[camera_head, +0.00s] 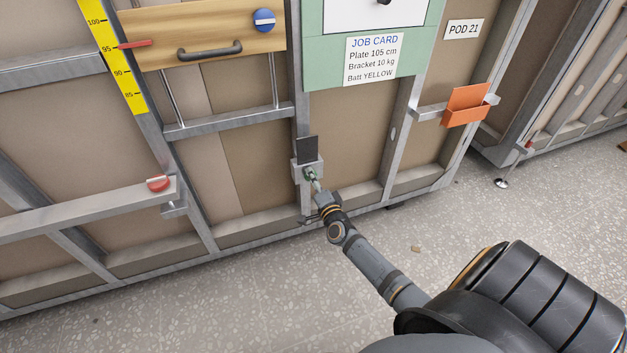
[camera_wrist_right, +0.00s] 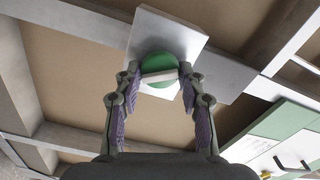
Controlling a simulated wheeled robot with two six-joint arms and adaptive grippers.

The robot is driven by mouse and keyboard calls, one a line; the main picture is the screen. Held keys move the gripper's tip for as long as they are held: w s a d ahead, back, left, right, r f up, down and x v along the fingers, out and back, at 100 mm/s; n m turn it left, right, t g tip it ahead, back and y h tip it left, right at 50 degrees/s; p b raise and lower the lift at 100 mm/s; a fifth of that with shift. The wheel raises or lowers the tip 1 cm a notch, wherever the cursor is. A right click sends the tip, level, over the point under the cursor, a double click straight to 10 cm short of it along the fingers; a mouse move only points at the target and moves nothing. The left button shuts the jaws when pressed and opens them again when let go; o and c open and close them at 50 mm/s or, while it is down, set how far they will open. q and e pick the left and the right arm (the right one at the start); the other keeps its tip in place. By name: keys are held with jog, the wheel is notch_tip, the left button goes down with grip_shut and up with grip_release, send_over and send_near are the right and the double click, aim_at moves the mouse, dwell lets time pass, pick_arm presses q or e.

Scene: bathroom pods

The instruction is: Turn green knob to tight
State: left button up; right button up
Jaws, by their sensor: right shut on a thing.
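The green knob (camera_wrist_right: 158,64) is a round green disc with a pale raised bar across its middle, mounted on a light grey plate (camera_wrist_right: 190,36). In the head view the knob (camera_head: 311,175) is small and partly hidden by my gripper, on a bracket low on the pod frame. My right gripper (camera_wrist_right: 157,78) is shut on the knob, one finger at each side of it. In the head view the right gripper (camera_head: 315,184) reaches the knob from below right. My left gripper is not in view.
A dark panel (camera_head: 307,149) stands just above the knob. A red knob (camera_head: 158,183) sits on a rail at left, and a blue knob (camera_head: 264,20) on the wooden plate above. An orange holder (camera_head: 467,106) sticks out at right.

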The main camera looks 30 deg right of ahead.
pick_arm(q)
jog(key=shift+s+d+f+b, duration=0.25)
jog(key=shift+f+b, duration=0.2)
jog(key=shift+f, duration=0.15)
pick_arm(e)
jog(key=m, duration=0.6)
jog(key=shift+f, duration=0.15)
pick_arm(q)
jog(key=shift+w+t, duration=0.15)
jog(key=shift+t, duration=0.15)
pick_arm(e)
jog(key=shift+m, duration=0.3)
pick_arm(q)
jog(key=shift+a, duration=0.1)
pick_arm(e)
jog(key=o, duration=1.2)
